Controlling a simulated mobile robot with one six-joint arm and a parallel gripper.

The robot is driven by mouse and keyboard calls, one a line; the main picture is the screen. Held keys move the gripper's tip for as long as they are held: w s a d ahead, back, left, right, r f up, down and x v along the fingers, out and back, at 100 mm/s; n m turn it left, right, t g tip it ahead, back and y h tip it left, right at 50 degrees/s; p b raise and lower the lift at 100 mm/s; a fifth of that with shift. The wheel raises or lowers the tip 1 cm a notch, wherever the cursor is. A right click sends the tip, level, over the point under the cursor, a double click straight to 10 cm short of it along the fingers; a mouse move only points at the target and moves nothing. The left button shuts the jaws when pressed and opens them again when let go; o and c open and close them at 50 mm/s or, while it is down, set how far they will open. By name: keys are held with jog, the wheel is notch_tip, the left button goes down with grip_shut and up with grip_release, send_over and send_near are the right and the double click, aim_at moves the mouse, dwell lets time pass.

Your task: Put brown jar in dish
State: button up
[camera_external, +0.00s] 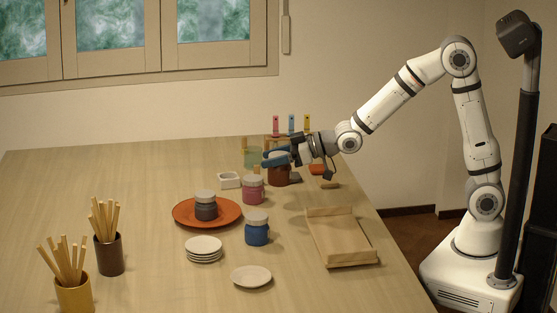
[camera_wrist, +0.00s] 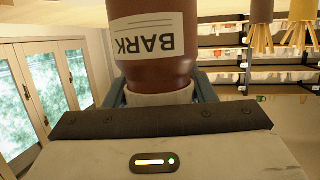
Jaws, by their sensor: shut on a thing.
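The brown jar (camera_external: 279,178) is upright at the back right of the table, beneath my gripper (camera_external: 277,158). In the wrist view the brown jar (camera_wrist: 152,45) shows a white label reading BARK, upside down, and a pale lid. My gripper (camera_wrist: 158,98) is shut on it around the lid end. I cannot tell whether its base touches the table. A wide orange-red dish (camera_external: 180,213) lies left of centre, with a dark jar (camera_external: 206,209) with a pale lid on it.
A small white square dish (camera_external: 229,180), stacked plates (camera_external: 203,252), a single plate (camera_external: 251,277) and a wooden tray (camera_external: 338,238) are nearby.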

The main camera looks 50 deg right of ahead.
jog(key=shift+a+r, duration=0.2)
jog(key=shift+r, duration=0.1)
jog(key=s+a+r+n+g+y+p, duration=0.1)
jog(key=s+a+n+g+y, duration=0.3)
jog(key=a, duration=0.7)
jog(key=s+a+n+g, duration=0.2)
jog(key=s+a, duration=0.5)
jog(key=a, duration=0.4)
jog(key=s+a+r+n+g+y+p, duration=0.1)
jog(key=s+a+n+g+y, duration=0.3)
jog(key=a, duration=0.6)
jog(key=shift+m+t+h, duration=0.3)
jog(key=shift+m+h, duration=0.2)
jog(key=shift+h, duration=0.4)
jog(key=f, duration=0.3)
jog(key=s+f, duration=0.1)
jog(key=f, duration=0.3)
jog(key=a+f+b, duration=0.1)
jog(key=f, duration=0.2)
jog(key=shift+s+f, duration=0.15)
jog(key=shift+s, duration=0.15)
jog(key=shift+d, duration=0.1)
